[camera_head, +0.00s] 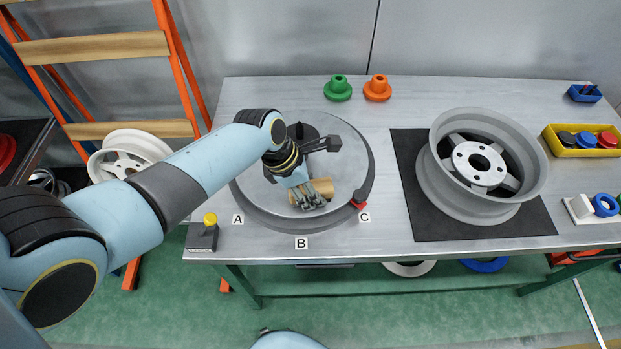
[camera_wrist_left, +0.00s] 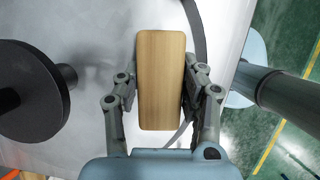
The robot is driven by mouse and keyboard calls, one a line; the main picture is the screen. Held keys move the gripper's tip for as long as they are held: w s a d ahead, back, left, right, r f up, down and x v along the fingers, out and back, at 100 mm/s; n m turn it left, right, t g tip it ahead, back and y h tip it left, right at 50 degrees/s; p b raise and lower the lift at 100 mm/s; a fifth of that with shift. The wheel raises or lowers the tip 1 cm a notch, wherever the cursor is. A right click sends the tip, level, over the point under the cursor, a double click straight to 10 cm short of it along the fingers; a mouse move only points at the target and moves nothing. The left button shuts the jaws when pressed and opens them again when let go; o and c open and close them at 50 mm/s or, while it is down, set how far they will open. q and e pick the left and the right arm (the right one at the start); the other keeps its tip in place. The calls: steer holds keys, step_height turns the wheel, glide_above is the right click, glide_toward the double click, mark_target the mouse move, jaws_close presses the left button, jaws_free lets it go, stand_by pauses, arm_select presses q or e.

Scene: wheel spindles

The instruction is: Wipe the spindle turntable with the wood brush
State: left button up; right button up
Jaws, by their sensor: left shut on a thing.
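The spindle turntable (camera_head: 349,163) is a wide grey disc on the left part of the metal bench, with a dark spindle hub (camera_head: 303,132) near its back. The hub also shows at the left of the left wrist view (camera_wrist_left: 32,90). My left gripper (camera_head: 309,199) is over the front part of the disc, shut on the wood brush (camera_head: 322,187). In the left wrist view the brush is a plain tan block (camera_wrist_left: 160,80) between the two fingers. Its underside is hidden, so I cannot tell whether it touches the disc. My right gripper is not in view.
A silver wheel (camera_head: 484,165) rests on a black mat (camera_head: 424,222) to the right. A dark clamp arm (camera_head: 334,143) reaches over the disc. A yellow-button box (camera_head: 204,234) sits at the front left; a red pointer (camera_head: 360,206) is by label C.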

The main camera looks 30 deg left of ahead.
mark_target(310, 171)
arm_select(q)
steer(key=shift+w+a+b, duration=0.3)
steer(key=shift+w+a, duration=0.2)
steer(key=shift+w, duration=0.3)
steer(key=shift+w+a+b, duration=0.25)
steer(key=shift+w+a, duration=0.25)
steer(key=shift+w, duration=0.25)
steer(key=shift+r, duration=0.15)
steer(key=shift+w+a+r+p, duration=0.1)
steer(key=shift+w+r+p, duration=0.1)
steer(key=shift+r+p, duration=0.15)
steer(key=r, duration=0.4)
steer(key=shift+w+a+p, duration=0.1)
steer(key=shift+w+p, duration=0.1)
steer(key=shift+p, duration=0.1)
steer(key=shift+r, duration=0.5)
steer(key=shift+s, duration=0.2)
